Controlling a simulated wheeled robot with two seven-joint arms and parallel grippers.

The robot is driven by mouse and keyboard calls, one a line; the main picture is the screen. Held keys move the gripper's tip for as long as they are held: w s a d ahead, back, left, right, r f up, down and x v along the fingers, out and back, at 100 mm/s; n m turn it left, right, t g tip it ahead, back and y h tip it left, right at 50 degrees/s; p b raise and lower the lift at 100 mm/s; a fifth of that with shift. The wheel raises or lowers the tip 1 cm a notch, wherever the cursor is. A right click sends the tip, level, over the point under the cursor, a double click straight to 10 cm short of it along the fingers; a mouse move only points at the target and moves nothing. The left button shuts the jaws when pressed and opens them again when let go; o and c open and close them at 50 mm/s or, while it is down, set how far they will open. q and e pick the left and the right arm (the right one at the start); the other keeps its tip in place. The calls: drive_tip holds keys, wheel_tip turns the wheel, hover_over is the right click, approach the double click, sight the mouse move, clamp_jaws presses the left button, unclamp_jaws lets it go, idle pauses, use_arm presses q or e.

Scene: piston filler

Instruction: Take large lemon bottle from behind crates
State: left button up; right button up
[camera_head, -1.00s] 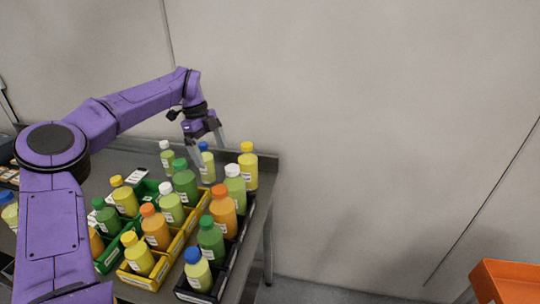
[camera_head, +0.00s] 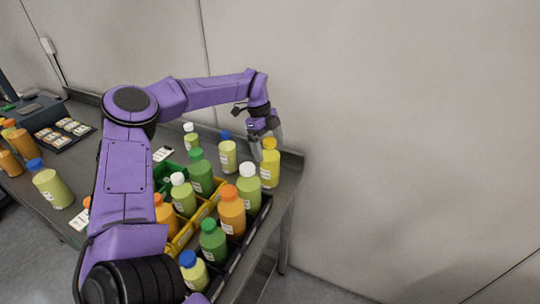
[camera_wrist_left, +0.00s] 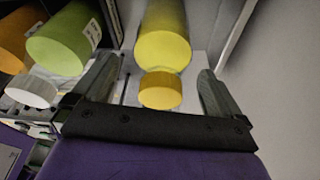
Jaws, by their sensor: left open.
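A yellow bottle with a yellow cap (camera_head: 270,170) stands upright at the back right corner of the table, behind the crates. It also shows in the left wrist view, with its yellow cap (camera_wrist_left: 160,91) nearest the camera. My left gripper (camera_head: 267,145) is open at the top of this bottle. In the left wrist view the two fingers (camera_wrist_left: 162,72) are spread to either side of the bottle and cap, with gaps on both sides. The bottle's lower part is hidden in the wrist view. My right gripper is not in view.
A blue-capped bottle (camera_head: 228,155) and a small white-capped bottle (camera_head: 190,139) stand to the left. A white-capped green bottle (camera_head: 249,190) is close in front, in the black crate (camera_head: 254,235). Other bottles fill the yellow crate (camera_head: 204,212). The wall is close behind.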

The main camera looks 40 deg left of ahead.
use_arm(q)
drive_tip(key=x, duration=0.2)
drive_tip(key=shift+w+d+f, duration=0.1)
drive_tip(key=shift+f, duration=0.15)
drive_tip(key=shift+c, duration=0.9)
drive_tip(key=shift+r, duration=0.1)
clamp_jaws()
